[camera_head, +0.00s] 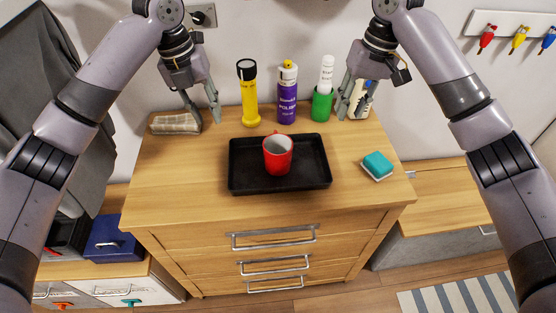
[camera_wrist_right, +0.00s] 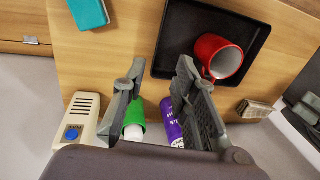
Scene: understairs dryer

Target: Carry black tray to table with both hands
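The black tray (camera_head: 248,179) lies flat on the wooden dresser top, with a red mug (camera_head: 277,155) standing in it. The tray (camera_wrist_right: 178,50) and mug (camera_wrist_right: 218,58) also show in the right wrist view. My left gripper (camera_head: 203,113) is open and empty above the dresser's back left, up and left of the tray. Neither gripper touches the tray. The table is not clearly identifiable.
A lower wooden surface (camera_head: 445,205) at right looks clear.

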